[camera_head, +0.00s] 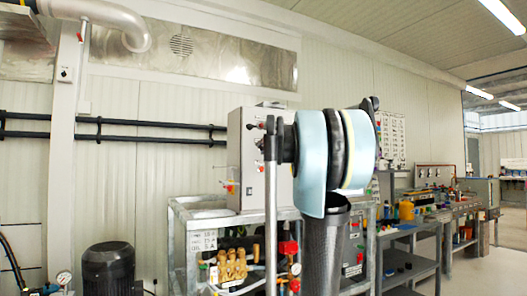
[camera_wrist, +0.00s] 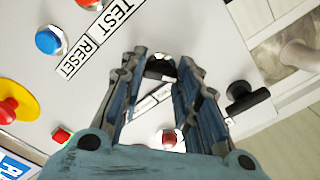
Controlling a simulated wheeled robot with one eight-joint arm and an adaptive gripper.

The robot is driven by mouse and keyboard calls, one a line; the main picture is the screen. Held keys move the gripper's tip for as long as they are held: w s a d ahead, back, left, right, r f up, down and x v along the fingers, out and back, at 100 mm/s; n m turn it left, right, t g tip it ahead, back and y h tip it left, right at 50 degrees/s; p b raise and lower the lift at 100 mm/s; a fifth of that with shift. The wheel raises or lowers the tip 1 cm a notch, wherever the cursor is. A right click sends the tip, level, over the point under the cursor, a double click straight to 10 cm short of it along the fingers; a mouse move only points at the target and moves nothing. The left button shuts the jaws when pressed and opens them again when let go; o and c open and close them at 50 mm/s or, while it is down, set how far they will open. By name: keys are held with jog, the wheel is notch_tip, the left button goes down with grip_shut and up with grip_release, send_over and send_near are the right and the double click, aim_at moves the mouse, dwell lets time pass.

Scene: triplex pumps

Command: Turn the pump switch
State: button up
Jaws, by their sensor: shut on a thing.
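In the wrist view, my gripper (camera_wrist: 160,68) reaches over a white control panel (camera_wrist: 215,35). Its two dark fingers close on a small black switch knob (camera_wrist: 161,70) with a pale part on it. The fingers hide most of the knob and part of its label, so its turned angle is hard to read. In the head view, the grey control box (camera_head: 247,135) stands on a metal frame. My arm covers its right side, and the gripper's fingers are hidden there.
In the wrist view, a black T-shaped handle (camera_wrist: 246,97) sits right of the fingers. A blue button (camera_wrist: 48,40) and a red emergency stop (camera_wrist: 6,109) on yellow lie left. A red button (camera_wrist: 168,139) is below. In the head view, benches (camera_head: 405,268) stand at right.

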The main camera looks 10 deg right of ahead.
jog(key=shift+d+f+m, duration=0.1)
jog(key=shift+f+m, duration=0.05)
jog(key=shift+m, duration=3.35)
jog(key=o, duration=1.1)
jog(key=shift+c, duration=0.2)
jog(key=v, duration=1.1)
jog(key=shift+s, duration=0.35)
jog(key=shift+d, duration=0.1)
